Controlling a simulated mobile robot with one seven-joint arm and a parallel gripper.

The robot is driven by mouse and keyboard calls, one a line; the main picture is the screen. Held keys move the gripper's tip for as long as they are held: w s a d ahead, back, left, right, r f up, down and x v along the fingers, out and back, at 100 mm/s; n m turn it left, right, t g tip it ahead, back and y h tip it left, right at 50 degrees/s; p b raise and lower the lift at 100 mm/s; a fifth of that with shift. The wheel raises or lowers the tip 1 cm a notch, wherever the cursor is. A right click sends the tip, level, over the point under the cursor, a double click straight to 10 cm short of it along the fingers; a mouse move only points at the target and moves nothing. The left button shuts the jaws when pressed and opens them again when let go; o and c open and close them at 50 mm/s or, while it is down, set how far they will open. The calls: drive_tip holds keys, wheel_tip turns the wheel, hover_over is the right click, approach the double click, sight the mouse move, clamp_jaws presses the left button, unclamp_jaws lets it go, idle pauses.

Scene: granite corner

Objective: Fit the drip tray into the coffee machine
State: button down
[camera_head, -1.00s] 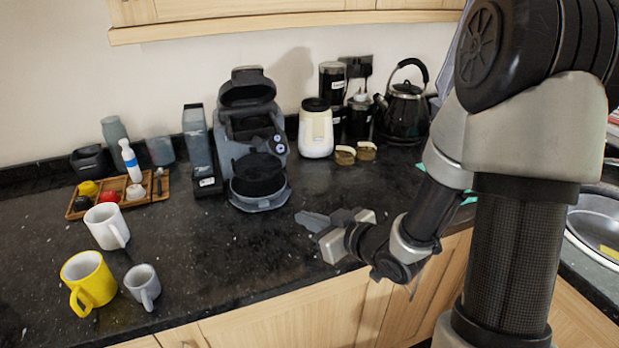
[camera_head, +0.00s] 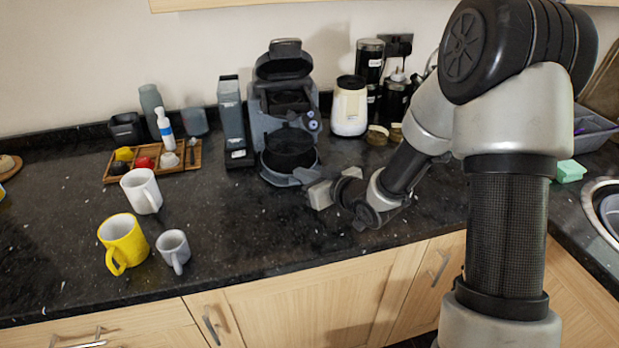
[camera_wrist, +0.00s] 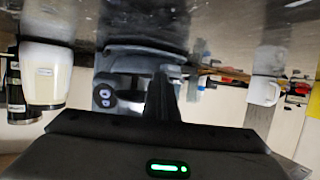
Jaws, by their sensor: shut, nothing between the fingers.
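The dark grey coffee machine (camera_head: 257,115) stands upright against the wall with its lid raised. A round black part (camera_head: 290,148) sits low at its front. Below that, a grey rounded tray (camera_head: 272,177), which looks like the drip tray, sticks out at the base; I cannot tell how far it is seated. My gripper (camera_head: 302,175) is shut and empty, low over the counter, its fingertips at the front right edge of the tray in the picture; contact is unclear. In the wrist view, which looks upside down, the shut fingers (camera_wrist: 158,97) point at the machine (camera_wrist: 112,92).
A grey narrow container (camera_head: 231,115) stands left of the machine, and a white jar (camera_head: 349,108) stands right. A white mug (camera_head: 141,190), a yellow mug (camera_head: 122,242) and a grey mug (camera_head: 173,248) stand at left. The counter (camera_head: 235,225) before the machine is clear.

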drive_tip(key=shift+s+d+f, duration=0.15)
drive_tip(key=shift+f, duration=0.15)
drive_tip(key=shift+s+d, duration=0.2)
drive_tip(key=shift+r+p, duration=0.4)
drive_tip(key=shift+r, duration=0.45)
drive_tip(key=shift+a+f, duration=0.1)
drive_tip(key=shift+a, duration=0.05)
drive_tip(key=shift+w, duration=0.1)
drive_tip(key=s+d, duration=0.2)
drive_tip(key=s, duration=0.1)
drive_tip(key=s+d, duration=0.5)
drive_tip(key=s, duration=0.1)
drive_tip(key=shift+s+d, duration=0.2)
drive_tip(key=shift+s, duration=0.2)
